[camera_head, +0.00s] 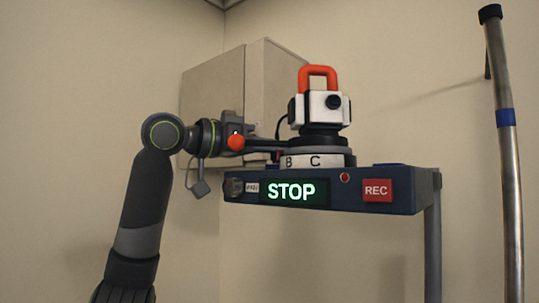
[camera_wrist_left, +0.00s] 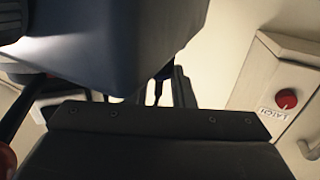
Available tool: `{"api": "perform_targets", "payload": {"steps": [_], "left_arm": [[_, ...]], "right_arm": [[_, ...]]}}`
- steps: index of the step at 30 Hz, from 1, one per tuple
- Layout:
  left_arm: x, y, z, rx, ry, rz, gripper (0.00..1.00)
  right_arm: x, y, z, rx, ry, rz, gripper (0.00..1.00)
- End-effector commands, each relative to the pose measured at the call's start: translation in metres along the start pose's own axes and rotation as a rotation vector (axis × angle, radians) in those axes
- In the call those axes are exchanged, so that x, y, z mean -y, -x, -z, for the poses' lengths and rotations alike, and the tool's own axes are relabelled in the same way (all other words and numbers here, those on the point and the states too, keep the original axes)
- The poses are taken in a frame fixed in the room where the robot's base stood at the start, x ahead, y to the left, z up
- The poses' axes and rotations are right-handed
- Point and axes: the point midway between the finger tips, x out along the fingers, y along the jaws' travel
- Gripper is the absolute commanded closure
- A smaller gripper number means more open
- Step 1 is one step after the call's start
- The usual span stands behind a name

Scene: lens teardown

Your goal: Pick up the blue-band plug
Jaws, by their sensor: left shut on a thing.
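My left gripper (camera_head: 277,143) reaches in from the left in the head view, its fingers at the left rear of the white camera unit (camera_head: 322,110). A dark cable (camera_head: 281,124) loops down from the unit towards the fingertips. In the left wrist view my left gripper (camera_wrist_left: 170,92) is shut on a small dark piece with a bluish part, which looks like the blue-band plug (camera_wrist_left: 163,74). Most of the plug is hidden, and its band is hard to make out. I cannot tell whether it is seated or free. My right gripper is not in view.
The unit, with an orange handle, stands on a lettered turntable (camera_head: 320,160) on a blue console (camera_head: 385,200) with a STOP display and REC button. A wall cabinet (camera_head: 215,90) is behind. A blue-banded pole (camera_head: 510,190) stands right. A LATCH box (camera_wrist_left: 300,78) shows in the wrist view.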

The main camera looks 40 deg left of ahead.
Motion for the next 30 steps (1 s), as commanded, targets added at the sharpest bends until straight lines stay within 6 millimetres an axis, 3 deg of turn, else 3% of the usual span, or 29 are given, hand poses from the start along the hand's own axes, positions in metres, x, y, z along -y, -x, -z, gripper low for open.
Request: {"api": "perform_targets", "payload": {"steps": [16, 30], "left_arm": [[-0.001, 0.004, 0.073, -0.003, 0.001, -0.003, 1.0], [0.0, 0.004, 0.083, 0.001, 0.0, 0.0, 1.0]], "right_arm": [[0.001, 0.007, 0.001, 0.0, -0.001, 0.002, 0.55], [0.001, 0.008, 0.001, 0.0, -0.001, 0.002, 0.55]]}}
